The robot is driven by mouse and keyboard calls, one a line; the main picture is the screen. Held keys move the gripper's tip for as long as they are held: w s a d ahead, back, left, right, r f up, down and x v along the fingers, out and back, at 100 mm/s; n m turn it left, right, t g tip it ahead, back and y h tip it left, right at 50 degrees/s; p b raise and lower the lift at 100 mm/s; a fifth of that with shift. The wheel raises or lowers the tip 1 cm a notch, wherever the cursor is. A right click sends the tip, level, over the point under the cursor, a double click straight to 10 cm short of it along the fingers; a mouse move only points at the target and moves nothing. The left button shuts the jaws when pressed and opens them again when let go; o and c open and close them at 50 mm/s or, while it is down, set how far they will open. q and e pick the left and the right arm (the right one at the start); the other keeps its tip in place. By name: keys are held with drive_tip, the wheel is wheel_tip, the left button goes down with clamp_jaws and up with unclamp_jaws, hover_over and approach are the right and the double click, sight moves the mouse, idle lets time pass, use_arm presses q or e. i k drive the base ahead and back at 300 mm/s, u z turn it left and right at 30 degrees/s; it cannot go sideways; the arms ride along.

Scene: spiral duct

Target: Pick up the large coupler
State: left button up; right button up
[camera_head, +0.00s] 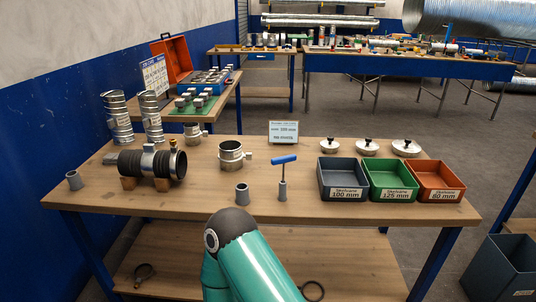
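Two short silver sleeves with side knobs stand on the wooden table: a larger-looking one (231,155) near the middle and a smaller-looking one (193,133) further back and left. The nearer one looks like the large coupler, but I cannot read any size on it. A black ribbed duct piece with a silver band (148,163) lies on wooden blocks to their left. A teal arm link of mine with a dark rounded joint rises at the bottom centre, in front of the table. Neither gripper shows in this view.
Grey (342,194), green (390,195) and orange (437,194) bins stand at the right, with several knobbed lids behind. A blue-handled tool (284,160) stands upright near a grey cup (242,193). Two silver ducts (117,118) (151,116) stand at the back left.

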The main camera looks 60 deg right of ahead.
sight(230, 156)
drive_tip(key=z, duration=0.9)
